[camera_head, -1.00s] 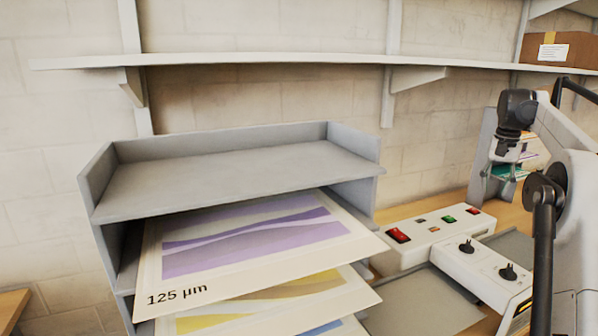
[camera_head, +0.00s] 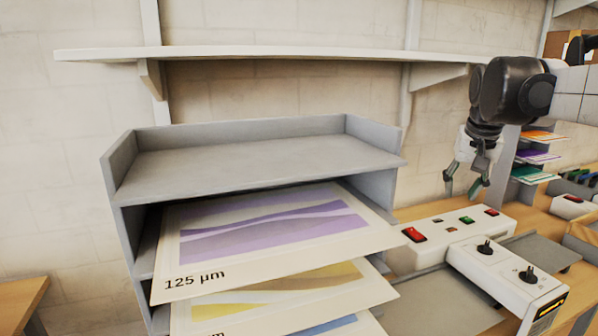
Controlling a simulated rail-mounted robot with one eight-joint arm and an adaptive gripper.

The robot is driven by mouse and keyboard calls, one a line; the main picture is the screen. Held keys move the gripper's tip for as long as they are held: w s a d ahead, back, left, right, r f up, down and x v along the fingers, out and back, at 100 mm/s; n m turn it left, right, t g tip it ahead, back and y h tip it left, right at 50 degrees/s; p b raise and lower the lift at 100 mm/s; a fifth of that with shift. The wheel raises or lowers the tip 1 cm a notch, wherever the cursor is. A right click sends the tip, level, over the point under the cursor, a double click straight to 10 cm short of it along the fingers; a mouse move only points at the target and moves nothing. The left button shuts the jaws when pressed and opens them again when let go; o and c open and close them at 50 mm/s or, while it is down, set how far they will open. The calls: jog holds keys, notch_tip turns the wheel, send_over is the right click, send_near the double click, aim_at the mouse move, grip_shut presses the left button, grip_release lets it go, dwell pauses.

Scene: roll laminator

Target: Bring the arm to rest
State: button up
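My gripper (camera_head: 462,190) hangs fingers-down at the right of the view, above or in front of the back of the laminator. Its two fingers are spread apart with nothing between them. The white laminator (camera_head: 497,262) stands on the wooden bench, with red and green buttons and two black knobs on top. My arm reaches in from the right edge and touches nothing that I can see.
A grey tray rack (camera_head: 255,165) stands at the left, holding sheets, the upper one marked 125 µm (camera_head: 270,235). A wall shelf (camera_head: 280,53) runs above. A second rack with coloured sheets (camera_head: 536,156) stands behind my gripper. Grey flat plates (camera_head: 440,300) flank the laminator.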

jog(key=s+a+f+n+t, duration=0.1)
jog(key=s+a+f, duration=0.4)
jog(key=s, duration=0.3)
jog(key=s+a+f+n+t+b, duration=0.1)
jog(key=s+a+f, duration=0.4)
jog(key=s+f, duration=0.2)
jog(key=s+a+f+n+t+y, duration=0.1)
jog(key=s+a+f, duration=0.4)
jog(key=s, duration=0.5)
jog(key=shift+s+a+f+n+t, duration=0.3)
jog(key=shift+a+f, duration=0.1)
jog(key=shift+a, duration=0.1)
